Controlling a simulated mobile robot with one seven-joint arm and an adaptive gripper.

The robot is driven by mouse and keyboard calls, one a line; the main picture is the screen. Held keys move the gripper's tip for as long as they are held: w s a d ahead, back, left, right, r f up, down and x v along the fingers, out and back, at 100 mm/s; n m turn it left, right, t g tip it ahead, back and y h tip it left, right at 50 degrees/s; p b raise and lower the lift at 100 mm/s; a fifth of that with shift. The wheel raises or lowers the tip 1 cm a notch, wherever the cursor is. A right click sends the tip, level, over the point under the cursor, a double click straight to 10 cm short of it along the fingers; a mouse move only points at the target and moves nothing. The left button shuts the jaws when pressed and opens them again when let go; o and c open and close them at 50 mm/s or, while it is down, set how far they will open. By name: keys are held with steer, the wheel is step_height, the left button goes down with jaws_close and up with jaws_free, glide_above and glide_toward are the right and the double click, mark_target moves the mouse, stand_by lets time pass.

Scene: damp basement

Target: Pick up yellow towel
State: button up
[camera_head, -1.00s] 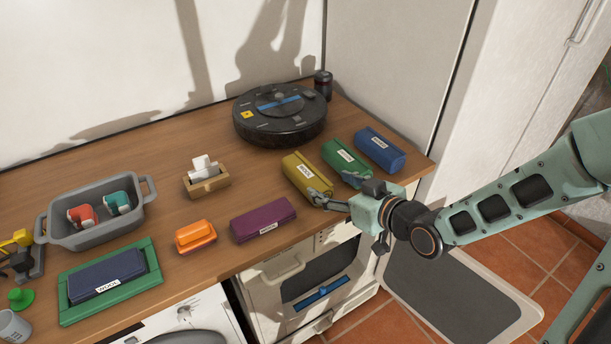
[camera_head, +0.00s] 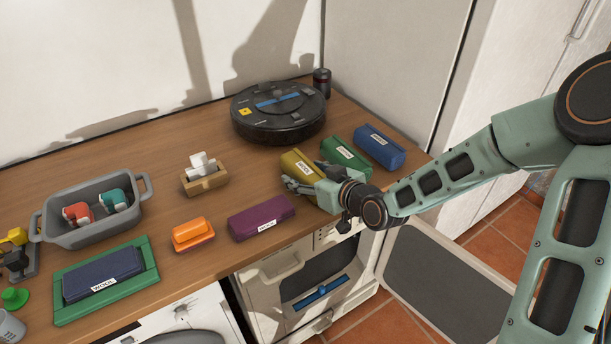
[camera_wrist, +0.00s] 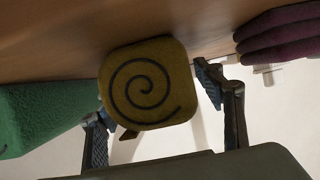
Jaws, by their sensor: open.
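The yellow towel (camera_head: 292,160) is a rolled block with a white label, lying on the wooden worktop near its front edge. In the wrist view its spiral-marked end (camera_wrist: 148,82) faces me. My gripper (camera_head: 304,178) is open at the towel's front end, with one finger on each side of it. In the wrist view my fingers (camera_wrist: 155,96) stand left and right of the towel. The left finger looks close to its lower left corner; I cannot tell whether either touches. The hand hides part of the towel in the head view.
A green towel (camera_head: 345,153) lies close on the right, with a blue one (camera_head: 379,147) beyond. A purple towel (camera_head: 262,217) lies to the left. A round robot vacuum (camera_head: 278,112) stands behind. Below, an appliance door (camera_head: 441,274) hangs open.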

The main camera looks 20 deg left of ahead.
steer(key=shift+c, duration=0.5)
steer(key=shift+w, duration=0.1)
steer(key=c, duration=1.2)
steer(key=shift+r, duration=0.1)
